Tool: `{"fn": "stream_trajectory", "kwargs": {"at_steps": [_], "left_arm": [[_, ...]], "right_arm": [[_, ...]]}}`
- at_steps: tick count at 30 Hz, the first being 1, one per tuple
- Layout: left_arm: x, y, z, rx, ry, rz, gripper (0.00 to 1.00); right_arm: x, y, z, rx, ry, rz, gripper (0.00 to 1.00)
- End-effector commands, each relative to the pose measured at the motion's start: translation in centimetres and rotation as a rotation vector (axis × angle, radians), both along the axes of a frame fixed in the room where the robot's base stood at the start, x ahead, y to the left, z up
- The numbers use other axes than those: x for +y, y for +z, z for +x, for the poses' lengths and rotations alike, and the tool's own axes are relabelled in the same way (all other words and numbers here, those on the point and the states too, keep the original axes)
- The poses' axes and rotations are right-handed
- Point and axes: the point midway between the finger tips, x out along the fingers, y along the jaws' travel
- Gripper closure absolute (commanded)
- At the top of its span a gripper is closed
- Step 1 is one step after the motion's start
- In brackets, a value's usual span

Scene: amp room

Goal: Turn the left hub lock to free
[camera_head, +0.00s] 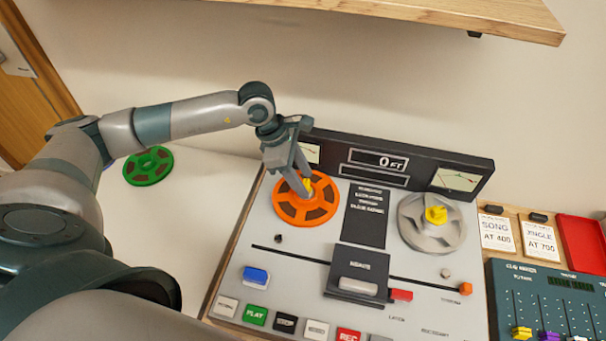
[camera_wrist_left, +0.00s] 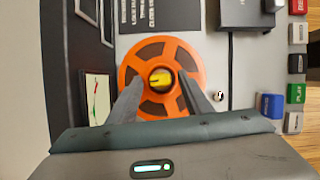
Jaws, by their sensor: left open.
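The left hub lock (camera_head: 307,185) is a yellow knob in the middle of the orange reel (camera_head: 288,209) on the left side of the tape deck. It also shows in the left wrist view (camera_wrist_left: 161,80), at the centre of the orange reel (camera_wrist_left: 150,50). My left gripper (camera_head: 302,190) is over the reel, its fingers pointing down at the knob. In the left wrist view its fingers (camera_wrist_left: 160,96) are apart, one on each side of the knob, with gaps visible. I cannot tell whether they reach down to its height. My right gripper is not in view.
A grey reel (camera_head: 415,232) with another yellow hub lock (camera_head: 436,215) is on the deck's right side. The upright meter panel (camera_head: 420,172) stands behind the reels. A green reel (camera_head: 148,165) lies on the white surface at left. A wooden shelf (camera_head: 440,12) hangs above.

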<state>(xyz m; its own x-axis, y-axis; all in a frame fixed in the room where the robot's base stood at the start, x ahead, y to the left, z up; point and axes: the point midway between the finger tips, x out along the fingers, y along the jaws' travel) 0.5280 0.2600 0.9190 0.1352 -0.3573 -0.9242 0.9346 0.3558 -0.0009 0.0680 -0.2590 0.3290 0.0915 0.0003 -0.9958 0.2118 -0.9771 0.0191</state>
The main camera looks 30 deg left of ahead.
Motion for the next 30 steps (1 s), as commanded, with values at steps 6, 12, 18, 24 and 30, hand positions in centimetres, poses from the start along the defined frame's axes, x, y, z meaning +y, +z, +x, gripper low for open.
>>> {"fn": "stream_trajectory", "kwargs": {"at_steps": [6,12,18,24,30], "left_arm": [[-0.1,-0.3,0.1,0.000,0.000,-0.001,0.55],[-0.1,-0.3,0.1,0.000,0.000,-0.001,0.67],[-0.1,-0.3,0.1,0.000,0.000,-0.001,0.96],[-0.1,-0.4,0.0,-0.001,0.010,-0.001,0.96],[-0.2,-0.5,0.0,-0.002,0.064,0.000,0.96]], "right_arm": [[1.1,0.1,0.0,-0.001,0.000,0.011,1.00],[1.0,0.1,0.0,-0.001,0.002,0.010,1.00],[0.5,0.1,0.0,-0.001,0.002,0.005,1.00],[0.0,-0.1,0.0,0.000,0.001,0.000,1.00],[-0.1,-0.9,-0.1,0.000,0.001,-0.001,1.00]]}}
